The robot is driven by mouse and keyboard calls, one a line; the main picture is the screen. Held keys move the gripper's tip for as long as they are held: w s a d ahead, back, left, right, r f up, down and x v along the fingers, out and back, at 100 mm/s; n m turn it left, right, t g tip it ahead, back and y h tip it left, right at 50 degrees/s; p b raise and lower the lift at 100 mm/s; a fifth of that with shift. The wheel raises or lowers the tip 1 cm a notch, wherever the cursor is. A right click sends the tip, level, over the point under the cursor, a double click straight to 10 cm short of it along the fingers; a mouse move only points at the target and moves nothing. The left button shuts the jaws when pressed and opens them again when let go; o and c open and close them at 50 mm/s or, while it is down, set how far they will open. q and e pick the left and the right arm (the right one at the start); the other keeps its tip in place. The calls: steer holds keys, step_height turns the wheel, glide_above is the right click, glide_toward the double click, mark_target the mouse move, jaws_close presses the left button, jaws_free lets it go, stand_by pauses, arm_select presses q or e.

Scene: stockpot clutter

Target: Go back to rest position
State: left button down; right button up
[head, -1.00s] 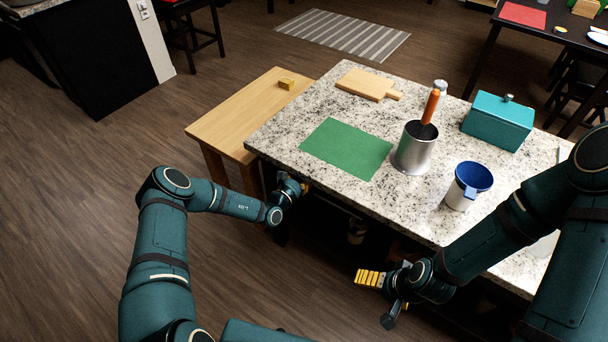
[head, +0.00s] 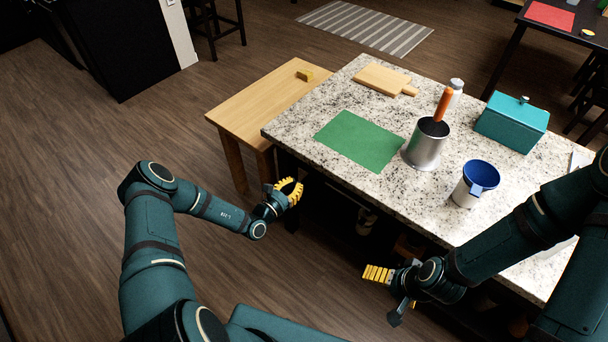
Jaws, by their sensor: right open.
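My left gripper (head: 291,190) hangs beside the left edge of the granite counter, below its top, near the wooden bench. Its yellow fingers are spread apart and nothing shows between them. My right gripper (head: 384,282) is in front of the counter's near edge, low and away from the objects. It is open, with its yellow finger pads turned to the left and nothing held. Part of the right arm hangs over the counter's right front corner.
The granite counter (head: 304,107) bears a green mat (head: 360,140), a cutting board (head: 383,80), a metal pot (head: 426,146) with an orange-handled utensil (head: 442,104), a white bottle (head: 456,92), a teal box (head: 511,125) and a blue-lined container (head: 474,184). Floor at left is clear.

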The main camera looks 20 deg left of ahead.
arm_select(q)
steer(key=shift+v, duration=0.8)
steer(key=shift+d, duration=0.1)
